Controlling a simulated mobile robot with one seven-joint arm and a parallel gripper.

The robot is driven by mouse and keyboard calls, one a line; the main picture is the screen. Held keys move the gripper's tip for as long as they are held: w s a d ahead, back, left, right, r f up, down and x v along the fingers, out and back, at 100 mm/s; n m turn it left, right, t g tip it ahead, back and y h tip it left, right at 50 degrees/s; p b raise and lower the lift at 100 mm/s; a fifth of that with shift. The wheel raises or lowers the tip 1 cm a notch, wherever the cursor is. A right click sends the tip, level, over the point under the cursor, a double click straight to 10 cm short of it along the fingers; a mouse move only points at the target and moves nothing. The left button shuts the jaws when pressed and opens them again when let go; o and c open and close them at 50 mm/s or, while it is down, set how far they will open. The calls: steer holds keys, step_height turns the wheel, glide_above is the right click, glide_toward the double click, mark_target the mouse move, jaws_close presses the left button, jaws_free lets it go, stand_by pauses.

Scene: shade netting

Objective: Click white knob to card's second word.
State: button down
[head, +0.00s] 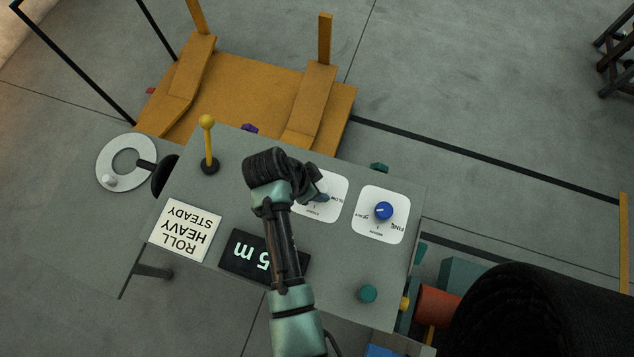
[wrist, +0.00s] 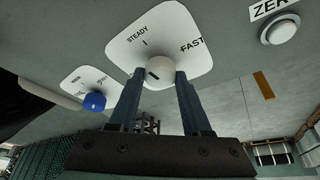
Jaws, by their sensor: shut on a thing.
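The white knob (wrist: 160,72) sits on a white dial plate (wrist: 178,25) in the wrist view, where "STEADY" and "FAST" are readable. My gripper (wrist: 157,78) has its two fingers on either side of the knob and is shut on it. A small dark mark shows on the knob, but its exact pointing is hard to tell. In the head view my gripper (head: 318,193) hides the knob and part of its plate (head: 336,205), where "SLOW" shows. The card (head: 185,230) at the left of the panel reads, upside down, "ROLL", "HEAVY", "STEADY".
A blue knob (head: 383,211) on its own white plate stands to the right. A yellow-topped lever (head: 208,145), a dark display (head: 238,254) and a green button (head: 368,293) share the panel (head: 340,285). A white round button (wrist: 279,29) shows in the wrist view.

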steer(key=shift+m, duration=0.5)
steer(key=shift+c, duration=1.8)
jaws_free()
steer(key=shift+r, duration=0.1)
steer(key=b+v, duration=0.2)
steer(key=v, duration=1)
steer(key=shift+a+r, duration=0.15)
steer(key=shift+r, duration=0.25)
steer(key=shift+w, duration=0.1)
